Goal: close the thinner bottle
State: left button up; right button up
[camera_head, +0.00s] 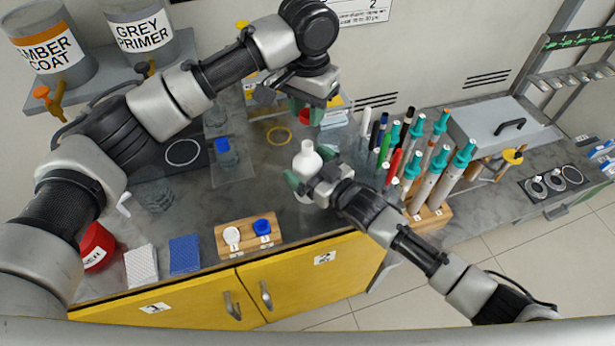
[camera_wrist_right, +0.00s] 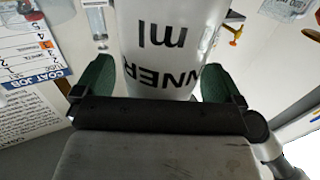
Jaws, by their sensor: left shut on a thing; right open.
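The white bottle (camera_head: 307,162) stands on the grey counter at the middle of the head view. In the right wrist view the bottle (camera_wrist_right: 165,45) carries dark lettering, partly cut off, ending in "NNER". My right gripper (camera_head: 305,185) is open, with its green fingers either side of the bottle's lower part. My left gripper (camera_head: 306,108) is above and behind the bottle, shut on a small red thing (camera_head: 316,116) that is mostly hidden by the fingers. A white cap (camera_head: 232,236) and a blue cap (camera_head: 263,226) sit on a wooden block (camera_head: 245,246) at the front.
A rack of pens and teal-topped rods (camera_head: 437,170) stands close to the right of the bottle. A blue-capped clear bottle (camera_head: 226,154) stands at the left on a tray. Counter between block and bottle is clear.

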aim_at(307, 144)
jog(key=shift+c, duration=0.5)
jog(key=c, duration=1.3)
pick_arm(q)
jog(key=shift+f, duration=2.45)
jog(key=shift+f, duration=0.1)
jog(key=shift+f, duration=0.8)
jog(key=shift+f, duration=0.55)
